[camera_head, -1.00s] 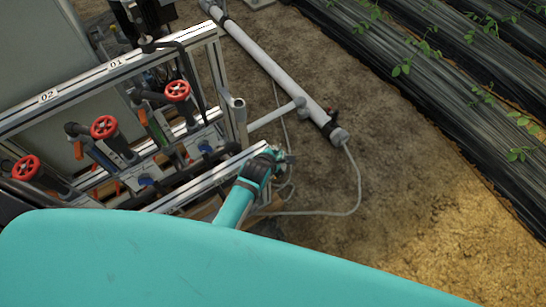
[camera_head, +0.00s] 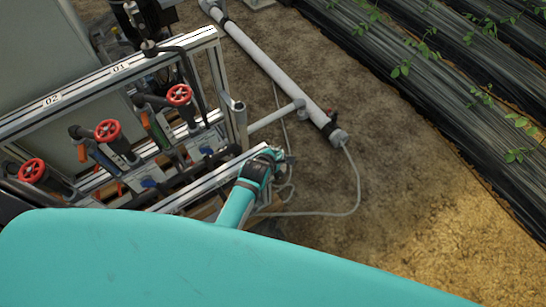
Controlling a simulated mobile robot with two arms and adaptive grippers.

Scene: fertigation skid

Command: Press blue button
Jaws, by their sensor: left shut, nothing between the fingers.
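Small dark blue parts sit low on the skid, one (camera_head: 149,183) below the middle red valve wheel and one (camera_head: 206,150) to its right. They are too small to tell whether either is the blue button. My left gripper (camera_head: 287,157) is at the end of a teal arm, at the right end of the skid's lower rail. It is shut and empty, to the right of and apart from both blue parts. Its fingertips are small and hard to make out. My right gripper is not in view.
The skid has an aluminium frame (camera_head: 120,68) and red valve wheels (camera_head: 108,130). A white pipe (camera_head: 272,69) and a thin hose (camera_head: 357,185) lie on the soil to the right. Black-covered plant rows (camera_head: 455,90) lie beyond. The soil between is clear.

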